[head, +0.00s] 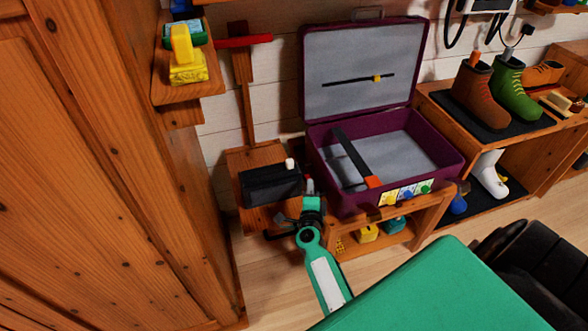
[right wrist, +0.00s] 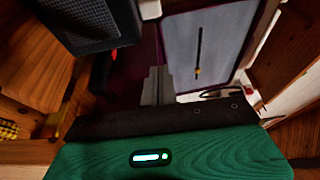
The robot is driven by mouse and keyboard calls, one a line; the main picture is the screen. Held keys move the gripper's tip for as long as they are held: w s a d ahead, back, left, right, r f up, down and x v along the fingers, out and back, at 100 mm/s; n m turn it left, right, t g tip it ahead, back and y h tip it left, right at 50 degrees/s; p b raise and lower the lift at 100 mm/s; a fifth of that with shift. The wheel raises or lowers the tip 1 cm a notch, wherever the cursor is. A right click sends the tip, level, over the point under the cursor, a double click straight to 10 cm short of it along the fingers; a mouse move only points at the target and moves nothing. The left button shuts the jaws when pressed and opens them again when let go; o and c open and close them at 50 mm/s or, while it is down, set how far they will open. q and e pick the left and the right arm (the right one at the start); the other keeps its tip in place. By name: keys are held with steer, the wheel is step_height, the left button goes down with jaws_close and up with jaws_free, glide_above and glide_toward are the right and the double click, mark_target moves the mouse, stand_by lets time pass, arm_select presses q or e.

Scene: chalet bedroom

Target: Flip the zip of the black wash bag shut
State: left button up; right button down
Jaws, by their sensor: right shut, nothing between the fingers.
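The black wash bag (head: 270,186) sits on a wooden seat (head: 245,160) left of the open suitcase. A small pale tab (head: 290,163) stands at the bag's right end, near its top. My right gripper (head: 309,184) is shut and empty, just right of the bag's right end. In the right wrist view the bag (right wrist: 75,22) fills the upper left, the pale tab (right wrist: 150,8) is at the top edge, and the shut fingers (right wrist: 157,85) point between the bag and the suitcase. The fingers look apart from the tab. My left gripper is not in view.
The purple suitcase (head: 335,203) stands open on a wooden rack (head: 380,218), close on the gripper's right. A wooden post with a red bar (head: 243,41) rises behind the bag. A wooden wardrobe (head: 90,170) is at the left. Boots (head: 473,88) stand on a shelf at right.

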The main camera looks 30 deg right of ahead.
mark_target(298, 172)
steer(key=b+x, duration=0.1)
steer(key=x, duration=0.8)
steer(key=shift+w+d, duration=0.15)
steer(key=shift+w, duration=0.15)
steer(key=a, duration=0.1)
steer(key=w+a, duration=0.1)
steer(key=shift+a, duration=0.4)
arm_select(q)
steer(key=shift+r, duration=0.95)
arm_select(e)
steer(key=shift+w+a, duration=0.15)
steer(key=shift+a, duration=0.3)
